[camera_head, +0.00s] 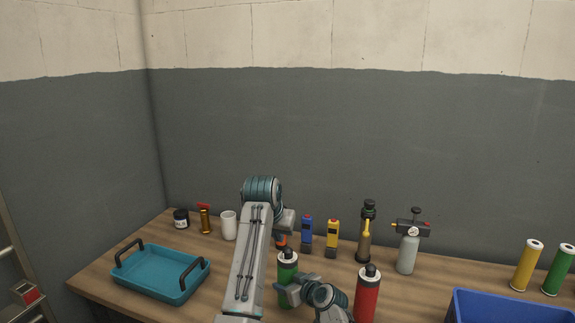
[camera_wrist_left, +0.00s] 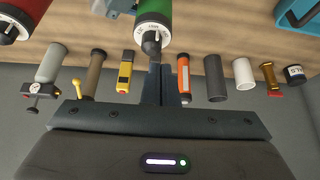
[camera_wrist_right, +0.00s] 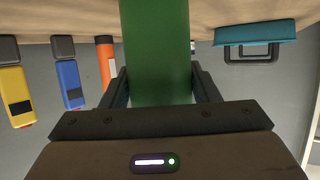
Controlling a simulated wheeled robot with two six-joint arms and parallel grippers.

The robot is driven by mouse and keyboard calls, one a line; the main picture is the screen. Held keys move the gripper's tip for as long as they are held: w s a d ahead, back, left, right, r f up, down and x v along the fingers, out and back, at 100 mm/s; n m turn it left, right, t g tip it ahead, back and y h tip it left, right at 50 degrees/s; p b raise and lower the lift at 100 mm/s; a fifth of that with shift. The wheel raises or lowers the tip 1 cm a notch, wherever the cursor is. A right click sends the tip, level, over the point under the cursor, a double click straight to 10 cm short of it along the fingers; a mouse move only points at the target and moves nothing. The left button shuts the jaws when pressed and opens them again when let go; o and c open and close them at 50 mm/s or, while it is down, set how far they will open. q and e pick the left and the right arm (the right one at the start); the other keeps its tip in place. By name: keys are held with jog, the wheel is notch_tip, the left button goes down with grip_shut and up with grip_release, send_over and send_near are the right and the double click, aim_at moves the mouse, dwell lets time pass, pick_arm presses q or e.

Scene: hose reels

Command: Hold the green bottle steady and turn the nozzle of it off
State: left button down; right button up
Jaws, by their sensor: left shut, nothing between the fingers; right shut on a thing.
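The green bottle (camera_head: 288,272) stands upright on the workbench, with a white collar and a dark nozzle on top. My right gripper (camera_wrist_right: 160,88) is shut around its body; the bottle (camera_wrist_right: 157,45) fills the space between the fingers. My left gripper (camera_wrist_left: 161,75) is shut and empty, above and behind the bottle in the head view. In the left wrist view its closed fingertips are close to the nozzle (camera_wrist_left: 151,42); I cannot tell whether they touch. My left arm partly covers the bottle's surroundings in the head view.
A red bottle (camera_head: 367,295) stands just right of the green one. A teal tray (camera_head: 150,283) lies left; a blue bin (camera_head: 452,308) is front right.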

aim_at(282, 261)
pick_arm(q)
jog(key=shift+s+d+f, duration=0.1)
jog(key=shift+d+f, duration=0.3)
jog(key=shift+f, duration=0.6)
jog(key=shift+s+d+f, duration=0.1)
jog(key=shift+d+f, duration=0.25)
jog(key=shift+f, duration=0.7)
jog(key=shift+s+d+f, duration=0.1)
jog(key=shift+d+f, duration=0.3)
jog(key=shift+f, duration=0.6)
jog(key=shift+w, duration=0.3)
jog(key=shift+w+a, duration=0.3)
jog(key=shift+a, duration=0.55)
jog(key=shift+s, duration=0.1)
jog(key=shift+s+a, duration=0.15)
jog(key=shift+s, duration=0.1)
notch_tip(282, 261, up, 6)
